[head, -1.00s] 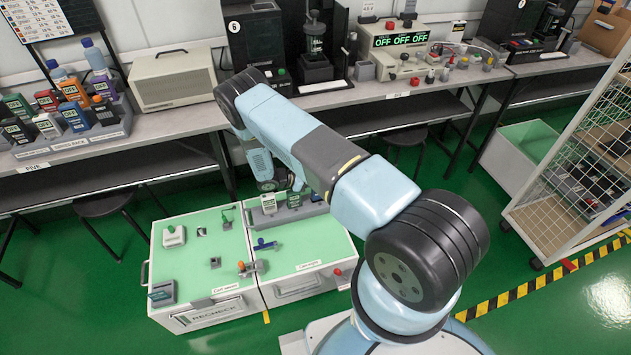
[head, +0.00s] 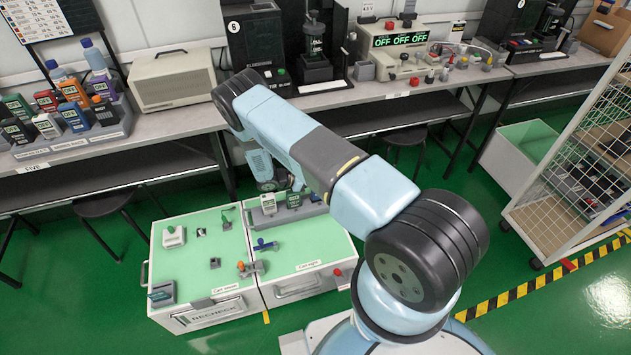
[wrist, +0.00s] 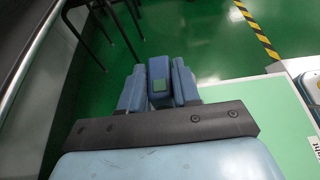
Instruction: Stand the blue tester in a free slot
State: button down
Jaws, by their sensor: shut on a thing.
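My gripper (wrist: 157,82) is shut on the blue tester (wrist: 160,70), a blue block with a small green screen, held between its two blue-grey fingers in the wrist view. Behind it shows green floor, so it is held up in the air. In the head view my arm hides most of the gripper. A rack (head: 258,220) at the back of the cart holds several testers, partly behind my arm. On the left bench a stepped grey rack (head: 80,143) holds several testers of different colours. I cannot tell which slots are free.
The cart's pale green top (head: 193,262) carries small fittings and a grey block. A black stool (head: 103,203) stands beside the cart under the bench. A wire cage (head: 575,165) stands at right. Green floor is open between cart and cage.

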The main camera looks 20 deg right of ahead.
jog(key=shift+f, duration=0.75)
jog(key=c, duration=0.7)
grip_release()
jog(key=shift+c, duration=0.2)
jog(key=v, duration=1.3)
jog(key=shift+a, duration=0.35)
jog(key=shift+r, duration=0.1)
